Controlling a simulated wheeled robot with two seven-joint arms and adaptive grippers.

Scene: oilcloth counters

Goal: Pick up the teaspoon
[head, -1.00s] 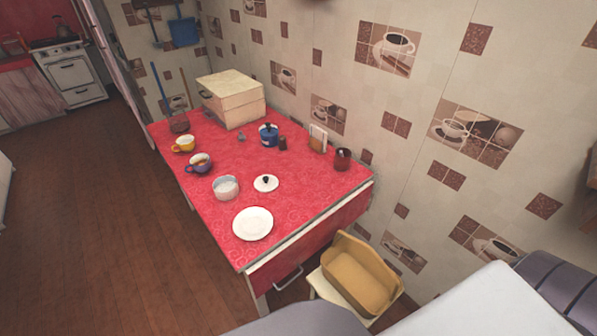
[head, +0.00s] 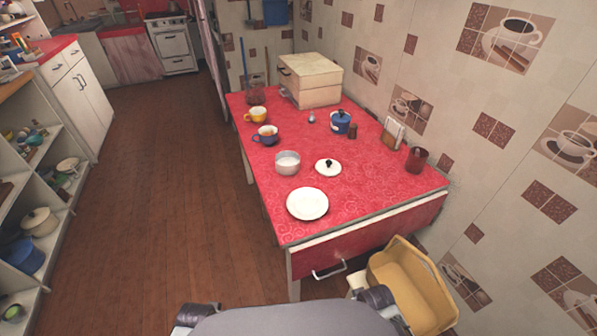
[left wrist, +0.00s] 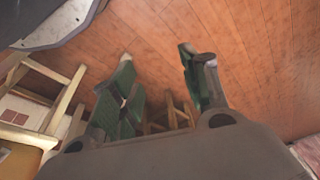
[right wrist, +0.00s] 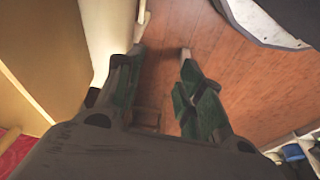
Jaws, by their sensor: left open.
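I cannot make out a teaspoon for certain in any view. The red table (head: 365,190) holds a yellow cup (head: 257,115), a dark blue cup (head: 265,136), a white pot (head: 288,163), a white lid (head: 328,167) and a white plate (head: 307,204). A small grey object (head: 311,118) stands near the box, too small to identify. My left gripper (left wrist: 158,70) is open and empty over the wooden floor in the left wrist view. My right gripper (right wrist: 163,65) is open and empty in the right wrist view. Neither gripper shows in the head view.
A cream box (head: 310,82), blue canister (head: 341,122), napkin holder (head: 392,133) and dark red glass (head: 416,160) line the wall side. Shelves (head: 45,185) are left; the floor (head: 165,190) between is clear.

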